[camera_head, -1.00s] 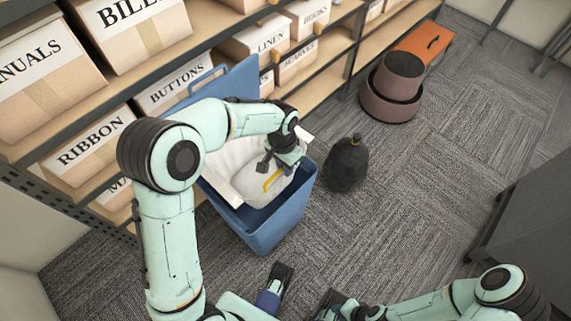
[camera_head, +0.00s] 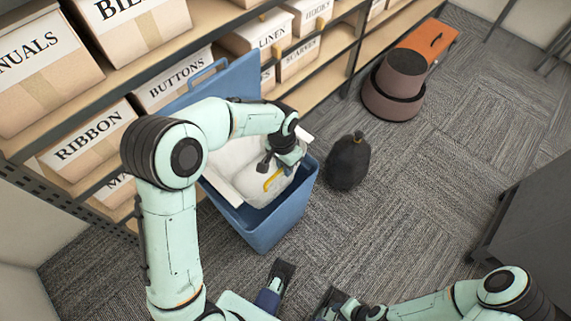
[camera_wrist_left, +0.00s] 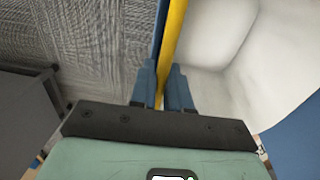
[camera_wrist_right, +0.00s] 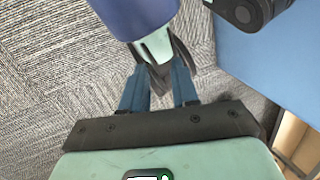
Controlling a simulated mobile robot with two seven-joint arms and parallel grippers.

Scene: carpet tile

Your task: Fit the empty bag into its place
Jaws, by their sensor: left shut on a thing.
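The white empty bag (camera_head: 232,160) lies inside the blue bin (camera_head: 268,233), with a white flap over the bin's left rim. The bag shows a yellow strip (camera_head: 273,181). My left gripper (camera_head: 270,168) is inside the bin's opening, shut on the yellow strip, which also runs between its fingers in the left wrist view (camera_wrist_left: 170,45). White bag material (camera_wrist_left: 230,55) lies right of the fingers there. My right gripper (camera_wrist_right: 160,85) is open and empty, low at the front; it shows in the head view (camera_head: 328,300). My left arm hides part of the bin.
The bin's blue lid (camera_head: 232,82) stands open against shelves of labelled boxes (camera_head: 88,138). A tied black bag (camera_head: 347,163) stands on the carpet right of the bin.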

